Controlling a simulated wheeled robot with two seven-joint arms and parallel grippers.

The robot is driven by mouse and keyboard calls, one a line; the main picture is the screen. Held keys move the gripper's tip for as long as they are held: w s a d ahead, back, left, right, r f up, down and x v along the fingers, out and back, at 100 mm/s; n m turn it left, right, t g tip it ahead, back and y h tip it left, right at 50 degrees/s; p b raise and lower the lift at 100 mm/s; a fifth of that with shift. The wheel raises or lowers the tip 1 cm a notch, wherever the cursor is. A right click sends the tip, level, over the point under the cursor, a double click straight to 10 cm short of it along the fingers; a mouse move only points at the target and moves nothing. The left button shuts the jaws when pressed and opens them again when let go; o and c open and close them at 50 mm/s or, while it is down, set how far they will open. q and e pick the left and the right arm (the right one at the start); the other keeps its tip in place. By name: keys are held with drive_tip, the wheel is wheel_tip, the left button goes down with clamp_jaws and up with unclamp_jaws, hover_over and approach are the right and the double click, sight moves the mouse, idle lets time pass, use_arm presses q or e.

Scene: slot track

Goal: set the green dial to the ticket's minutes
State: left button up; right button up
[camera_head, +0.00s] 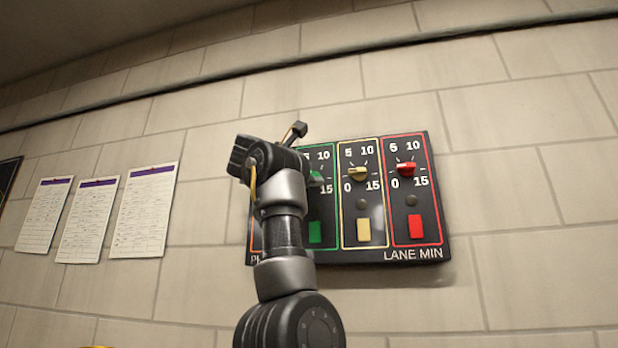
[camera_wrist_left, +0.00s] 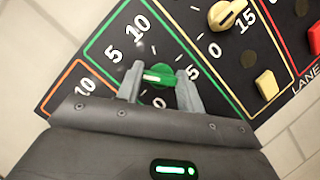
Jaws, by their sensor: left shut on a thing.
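The green dial (camera_wrist_left: 166,75) sits on a dark panel inside a green outline, with 0, 5, 10 and 15 around it. My left gripper (camera_wrist_left: 160,82) is shut on it, one finger on each side. The dial's white mark points left in the wrist view, roughly between 0 and 5; its exact setting cannot be told. In the head view, the green dial (camera_head: 315,178) is partly hidden by my left arm. Three paper sheets (camera_head: 93,220) with purple headers hang on the wall at left; their writing is too small to read. My right gripper is not in view.
Right of the green dial are a yellow dial (camera_head: 357,172) and a red dial (camera_head: 405,169). Below them are a green button (camera_head: 315,232), a yellow button (camera_head: 363,229) and a red button (camera_head: 416,226). An orange-outlined section lies mostly behind my arm. The wall at right is clear.

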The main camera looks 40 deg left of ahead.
use_arm(q)
drive_tip(key=shift+w+d+r+m+g+h+p, duration=0.15)
drive_tip(key=shift+m+g+p, duration=0.45)
drive_tip(key=shift+m, duration=1.35)
drive_tip(key=shift+s+a+f+m+g+h+p, duration=0.1)
drive_tip(key=shift+m+g+h+p, duration=0.15)
drive_tip(key=shift+m+g, duration=1.2)
drive_tip(key=shift+w+d+r+m+g+h+p, duration=0.1)
drive_tip(key=shift+m+g+h+p, duration=0.2)
drive_tip(key=shift+m, duration=2.2)
drive_tip(key=o, duration=1)
